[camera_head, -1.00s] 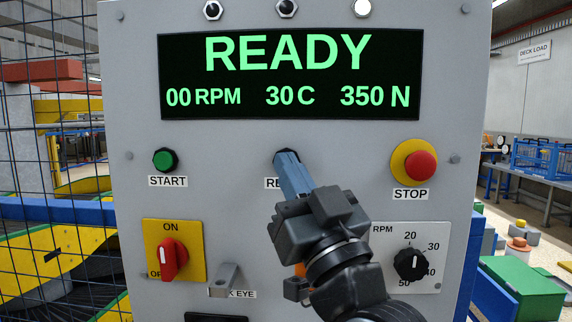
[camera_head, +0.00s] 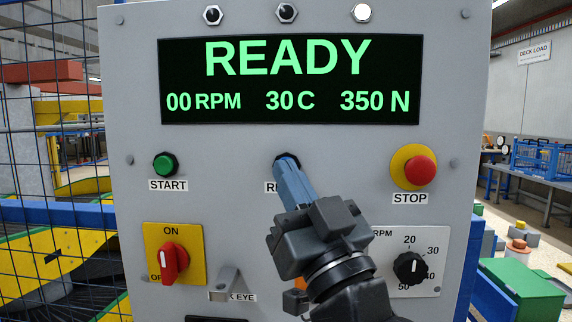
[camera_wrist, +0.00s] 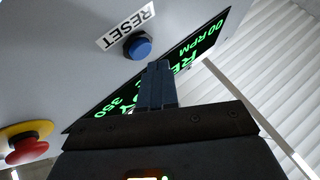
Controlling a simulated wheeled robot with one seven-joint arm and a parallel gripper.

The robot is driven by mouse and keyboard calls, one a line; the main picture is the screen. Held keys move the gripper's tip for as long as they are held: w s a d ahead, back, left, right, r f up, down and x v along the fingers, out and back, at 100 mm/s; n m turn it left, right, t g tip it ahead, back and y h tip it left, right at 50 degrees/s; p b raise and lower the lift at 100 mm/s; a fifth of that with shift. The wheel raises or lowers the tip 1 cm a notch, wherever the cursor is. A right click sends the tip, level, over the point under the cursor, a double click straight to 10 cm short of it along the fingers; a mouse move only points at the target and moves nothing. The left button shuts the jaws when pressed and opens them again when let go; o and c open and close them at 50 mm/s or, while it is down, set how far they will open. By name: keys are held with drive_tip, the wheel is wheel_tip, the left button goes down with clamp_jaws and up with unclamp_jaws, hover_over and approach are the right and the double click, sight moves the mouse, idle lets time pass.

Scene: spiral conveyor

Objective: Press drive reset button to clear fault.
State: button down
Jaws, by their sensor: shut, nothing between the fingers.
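The reset button shows in the wrist view as a blue round button (camera_wrist: 138,47) in a dark collar, beside its RESET label (camera_wrist: 126,25). In the head view my gripper (camera_head: 285,168) covers most of it, leaving a dark rim (camera_head: 288,155). The blue fingers are together and empty, pointing at the panel. In the wrist view the fingertips (camera_wrist: 158,66) lie just beside the button, with a small gap in the picture. The display (camera_head: 290,80) reads READY, 00 RPM, 30 C, 350 N. The right top lamp (camera_head: 362,13) is lit white.
The grey panel (camera_head: 140,200) also carries a green START button (camera_head: 165,164), a red STOP button (camera_head: 421,171) on yellow, a red rotary switch (camera_head: 174,262), a black RPM knob (camera_head: 410,268) and a protruding bracket (camera_head: 225,281). Wire mesh stands at the left.

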drive_tip(key=s+p, duration=0.2)
drive_tip(key=s, duration=0.3)
drive_tip(key=shift+a+p, duration=0.1)
drive_tip(key=shift+p, duration=0.3)
idle(0.6)
drive_tip(key=s+d+f+m+g+h, duration=0.15)
drive_tip(key=s+d+f+h, duration=0.4)
drive_tip(key=f, duration=0.55)
drive_tip(key=s+d+f+m+g+h, duration=0.1)
drive_tip(key=s+d+f+m+h, duration=0.1)
drive_tip(key=s+d+f, duration=0.7)
drive_tip(key=s+d+f+g+h, duration=0.1)
drive_tip(key=s+d+f, duration=0.1)
drive_tip(key=s, duration=0.5)
drive_tip(key=s+d+f+m+g+h, duration=0.1)
drive_tip(key=s+d+f+g+h, duration=0.1)
drive_tip(key=s, duration=0.4)
drive_tip(key=s+d+f+m+g+h, duration=0.1)
drive_tip(key=s+d+f, duration=0.2)
drive_tip(key=s+f, duration=0.2)
drive_tip(key=s, duration=0.2)
drive_tip(key=shift+s+d+f+g+h, duration=0.25)
drive_tip(key=shift+s+d+g+h, duration=0.05)
drive_tip(key=shift+d+g+h, duration=0.05)
